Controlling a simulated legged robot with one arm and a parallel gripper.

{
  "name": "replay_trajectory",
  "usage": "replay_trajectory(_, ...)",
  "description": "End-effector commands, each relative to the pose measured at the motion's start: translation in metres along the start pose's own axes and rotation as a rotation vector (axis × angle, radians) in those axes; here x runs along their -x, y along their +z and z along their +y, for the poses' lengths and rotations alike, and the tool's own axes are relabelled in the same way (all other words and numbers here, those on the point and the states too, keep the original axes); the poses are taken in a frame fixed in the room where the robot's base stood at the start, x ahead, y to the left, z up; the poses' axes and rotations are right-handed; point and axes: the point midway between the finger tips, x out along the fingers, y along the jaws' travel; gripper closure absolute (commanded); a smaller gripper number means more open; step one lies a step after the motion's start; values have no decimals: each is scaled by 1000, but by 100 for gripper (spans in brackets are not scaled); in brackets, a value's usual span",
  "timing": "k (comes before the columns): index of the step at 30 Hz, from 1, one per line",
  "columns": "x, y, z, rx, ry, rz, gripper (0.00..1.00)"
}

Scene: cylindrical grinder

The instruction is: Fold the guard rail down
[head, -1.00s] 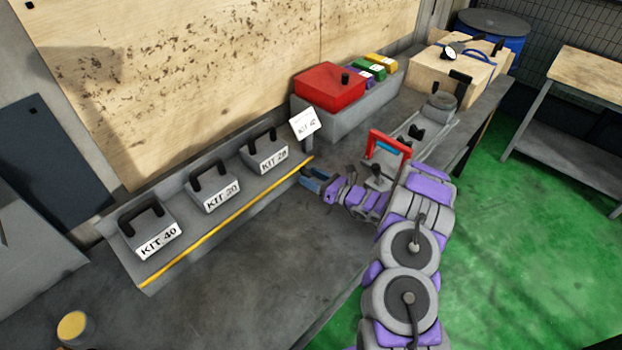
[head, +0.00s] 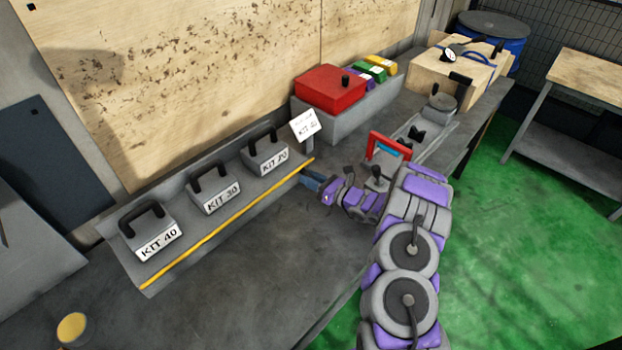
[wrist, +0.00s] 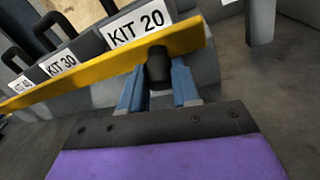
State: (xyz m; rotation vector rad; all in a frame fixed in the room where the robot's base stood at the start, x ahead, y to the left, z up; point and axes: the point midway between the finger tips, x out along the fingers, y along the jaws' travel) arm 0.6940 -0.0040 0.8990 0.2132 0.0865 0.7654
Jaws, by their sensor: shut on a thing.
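The guard rail (head: 235,222) is a long yellow bar along the front edge of the grey kit rack (head: 160,279). In the wrist view the rail (wrist: 95,66) runs across in front of the kits' lower parts, their labels showing above it. A dark round knob (wrist: 159,66) is at the rail near its right end. My gripper (head: 310,183) is at that end of the rail. In the wrist view its blue fingers (wrist: 158,86) are shut on the knob, one on each side. The knob is hidden in the head view.
Kits labelled KIT 40 (head: 148,232), KIT 30 (head: 215,188) and KIT 20 (head: 266,152) stand in the rack. A post with a white sign (head: 305,125) stands just beyond the rail's right end.

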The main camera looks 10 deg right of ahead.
Motion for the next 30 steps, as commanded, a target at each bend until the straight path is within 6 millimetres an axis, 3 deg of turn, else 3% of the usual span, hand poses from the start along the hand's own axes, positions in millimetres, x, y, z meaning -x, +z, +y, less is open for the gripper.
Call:
replay_trajectory(20,0,-4,-3,21,24,-125,100)
replay_trajectory(21,0,-4,-3,21,24,-125,67)
replay_trajectory(28,0,-5,-3,20,25,-123,45)
replay_trajectory(30,0,-5,-2,20,25,-122,44)
